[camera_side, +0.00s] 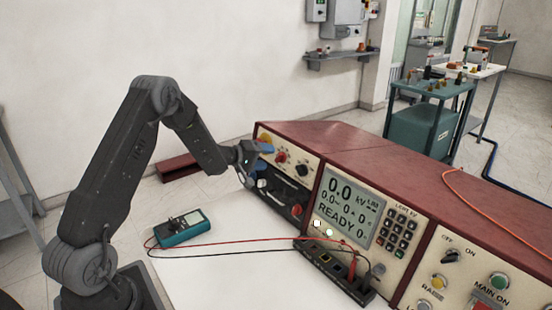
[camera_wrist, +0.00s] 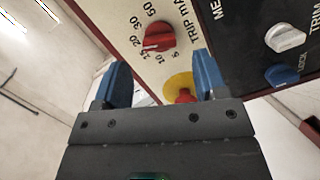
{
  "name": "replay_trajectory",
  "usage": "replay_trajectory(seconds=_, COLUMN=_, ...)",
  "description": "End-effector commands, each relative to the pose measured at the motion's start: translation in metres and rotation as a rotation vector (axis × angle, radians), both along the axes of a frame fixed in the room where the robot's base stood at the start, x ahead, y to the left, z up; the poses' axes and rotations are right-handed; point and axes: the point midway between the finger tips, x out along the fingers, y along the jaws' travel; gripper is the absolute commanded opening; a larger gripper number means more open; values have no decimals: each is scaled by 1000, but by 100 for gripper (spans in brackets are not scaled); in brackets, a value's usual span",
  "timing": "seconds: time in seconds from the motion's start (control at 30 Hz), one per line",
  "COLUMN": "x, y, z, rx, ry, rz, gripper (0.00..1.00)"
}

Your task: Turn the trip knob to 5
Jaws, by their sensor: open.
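The trip knob (camera_wrist: 160,37) is a round red knob on the cream panel. Printed numbers ring it, with TRIP mA lettering beside it. Its pale mark appears to point near 15, but it is small. In the side view the trip knob (camera_side: 281,157) is on the upper left of the red-cased console. My gripper (camera_wrist: 160,65) has two blue fingers, spread apart with nothing between them. The knob lies beyond the fingertips, roughly centred between them and apart from them. In the side view my gripper (camera_side: 259,164) is close to the panel's left end.
A red button on a yellow disc (camera_wrist: 180,86) lies between my fingers in the wrist view. A black panel with a white knob (camera_wrist: 286,38) and a blue lock knob (camera_wrist: 281,75) is beside it. A teal meter (camera_side: 181,229) with leads lies on the white table.

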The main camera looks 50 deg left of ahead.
Motion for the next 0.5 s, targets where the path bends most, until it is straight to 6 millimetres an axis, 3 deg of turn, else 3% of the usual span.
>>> replay_trajectory(seconds=0.2, x=32, y=-6, z=-10, rx=0, ry=1, rz=-2, gripper=66)
replay_trajectory(seconds=0.5, x=44, y=-8, z=-13, rx=-1, ry=0, rz=0, gripper=66)
